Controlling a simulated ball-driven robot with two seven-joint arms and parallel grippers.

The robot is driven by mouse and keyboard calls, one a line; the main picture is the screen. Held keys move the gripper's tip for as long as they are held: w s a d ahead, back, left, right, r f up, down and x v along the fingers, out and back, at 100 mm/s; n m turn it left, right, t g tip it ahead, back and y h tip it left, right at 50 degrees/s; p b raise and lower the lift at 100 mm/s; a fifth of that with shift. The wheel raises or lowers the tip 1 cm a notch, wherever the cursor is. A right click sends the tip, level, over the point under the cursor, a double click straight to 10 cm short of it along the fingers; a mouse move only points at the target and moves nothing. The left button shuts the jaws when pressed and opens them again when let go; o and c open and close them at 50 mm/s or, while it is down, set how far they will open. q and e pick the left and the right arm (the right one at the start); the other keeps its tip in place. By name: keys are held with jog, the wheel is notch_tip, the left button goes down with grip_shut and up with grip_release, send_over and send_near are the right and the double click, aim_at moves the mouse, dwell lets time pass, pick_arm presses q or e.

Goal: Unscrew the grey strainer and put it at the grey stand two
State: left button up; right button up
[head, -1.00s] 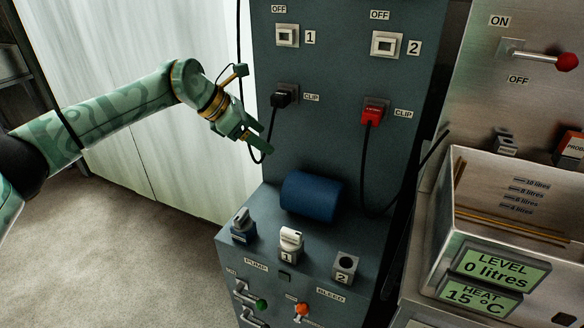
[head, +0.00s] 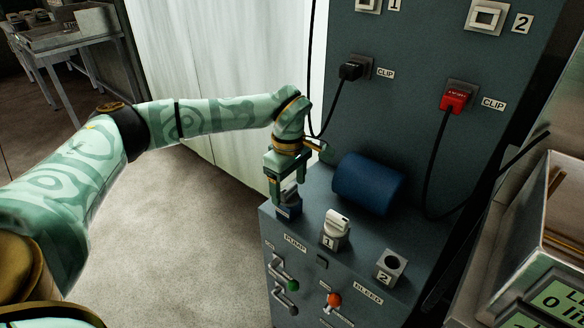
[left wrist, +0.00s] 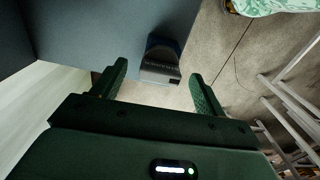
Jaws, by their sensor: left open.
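Grey stand two (head: 391,264), a square block with a round dark hole and a "2" label, is empty at the ledge's right. My right gripper is not in view.
A white strainer (head: 336,223) stands on stand one, close to the right. A blue cylinder (head: 368,184) lies behind it. A black cable (head: 439,165) hangs from the red plug.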

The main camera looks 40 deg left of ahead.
aim_at(289, 200)
pick_arm(q)
notch_tip(289, 200, down, 6)
jog(key=shift+r+b, duration=0.25)
jog(key=shift+b, duration=0.55)
jog(key=c, duration=1.2)
jog(key=shift+o, duration=0.2)
jog(key=shift+r+n+p, duration=0.15)
jog(key=shift+n+p, duration=0.55)
jog(key=shift+n, duration=0.2)
jog(key=shift+n+p, duration=0.45)
jog(key=shift+n, duration=0.25)
grip_shut()
jog(key=shift+c, duration=2.1)
grip_release()
jog(key=shift+n+p, duration=0.6)
jog(key=shift+n, duration=0.3)
jog(key=shift+o, duration=0.3)
jog(key=shift+a+n, duration=0.1)
jog(key=shift+n, duration=0.3)
